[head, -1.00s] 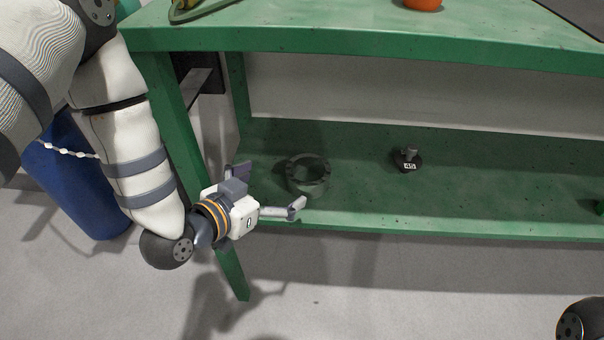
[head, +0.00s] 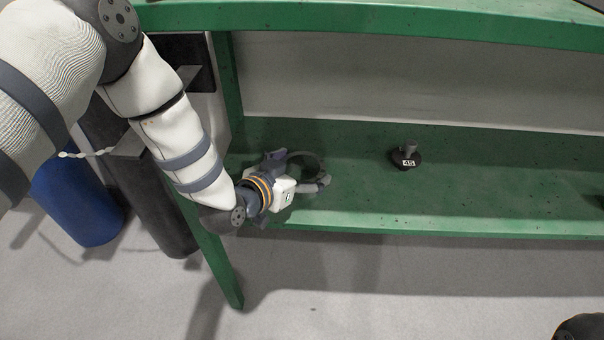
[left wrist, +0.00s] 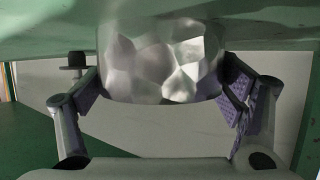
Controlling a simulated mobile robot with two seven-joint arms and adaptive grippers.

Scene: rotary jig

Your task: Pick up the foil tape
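The foil tape is a grey ring on the green lower shelf. In the head view only part of its rim (head: 319,164) shows behind my left gripper (head: 300,168). In the left wrist view the foil tape (left wrist: 160,62) has a shiny, crinkled silver side and fills the space between the two fingers. My left gripper (left wrist: 163,88) is open, with one finger on each side of the tape. The pads are close to its sides; firm contact is not clear.
A dark round-based part with a white label (head: 405,158) stands on the lower shelf (head: 480,190), right of the tape. The green tabletop edge (head: 400,20) overhangs above. A green table leg (head: 220,262) is below my left arm. The shelf between tape and part is clear.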

